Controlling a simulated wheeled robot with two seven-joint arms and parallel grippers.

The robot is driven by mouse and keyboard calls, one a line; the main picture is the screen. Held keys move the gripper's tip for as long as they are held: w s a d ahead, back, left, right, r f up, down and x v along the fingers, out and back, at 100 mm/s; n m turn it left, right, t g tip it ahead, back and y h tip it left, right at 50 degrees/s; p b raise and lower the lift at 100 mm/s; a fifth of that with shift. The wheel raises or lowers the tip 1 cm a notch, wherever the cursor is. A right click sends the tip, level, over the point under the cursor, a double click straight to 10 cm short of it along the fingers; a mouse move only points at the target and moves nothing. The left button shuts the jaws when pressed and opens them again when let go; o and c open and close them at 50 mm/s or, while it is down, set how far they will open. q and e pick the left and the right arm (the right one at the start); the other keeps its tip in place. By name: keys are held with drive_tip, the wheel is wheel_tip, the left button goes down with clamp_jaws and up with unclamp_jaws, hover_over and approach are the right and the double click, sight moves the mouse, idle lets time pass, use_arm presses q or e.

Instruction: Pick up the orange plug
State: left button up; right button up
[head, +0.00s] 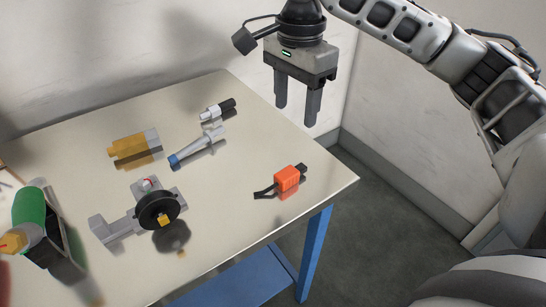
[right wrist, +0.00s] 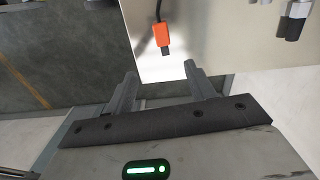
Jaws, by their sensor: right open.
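The orange plug (head: 287,178) lies on the table near its right corner. It has a black end and a short black cable at its left. In the right wrist view the orange plug (right wrist: 161,36) lies ahead of the fingers, near the table edge. My right gripper (head: 296,110) is open and empty, pointing down, above and behind the plug near the table's far right edge. Its two fingers (right wrist: 160,82) are apart and do not touch the plug. My left gripper is not in view.
On the table (head: 235,240) stand a yellow-grey block (head: 135,149), a blue-tipped grey cylinder (head: 197,147), a black-and-white cylinder (head: 218,110), a grey fixture with a black wheel (head: 157,209) and a green object (head: 30,216). Walls stand behind and right. The table around the plug is clear.

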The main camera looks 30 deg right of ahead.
drive_tip(key=b, duration=0.1)
hover_over(290, 171)
drive_tip(key=f, duration=1)
drive_tip(key=shift+s+f, duration=0.2)
drive_tip(key=shift+w+f+b, duration=0.2)
drive_tip(key=shift+f+b, duration=0.3)
drive_tip(key=shift+f, duration=2.15)
drive_tip(key=c, duration=1.1)
